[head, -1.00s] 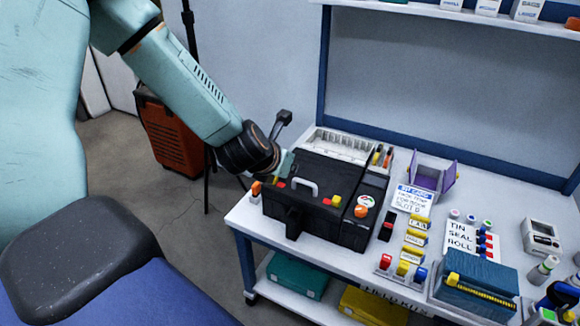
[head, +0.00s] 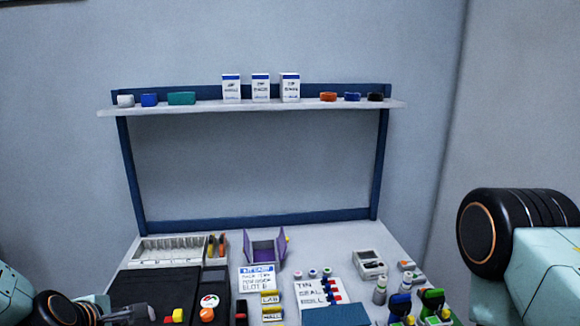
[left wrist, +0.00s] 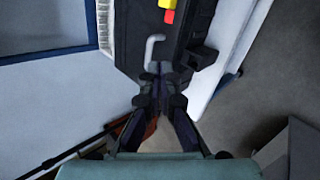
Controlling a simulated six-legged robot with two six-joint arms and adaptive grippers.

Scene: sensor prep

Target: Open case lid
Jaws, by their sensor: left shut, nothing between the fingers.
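The black case (head: 150,287) is at the lower left in the head view, cut off by the bottom edge. The visible part of its lid looks flat and shut. In the left wrist view the case (left wrist: 192,28) is at the top, with its pale bent handle (left wrist: 151,50) near the middle. My left gripper (left wrist: 161,70) is shut and empty, its fingertips close to the handle's lower end; I cannot tell if they touch.
A white divided tray (head: 165,250) stands behind the case. A purple open box (head: 265,248), a kit card (head: 257,278) and a labelled sheet (head: 318,292) are to its right. A shelf (head: 205,107) hangs above.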

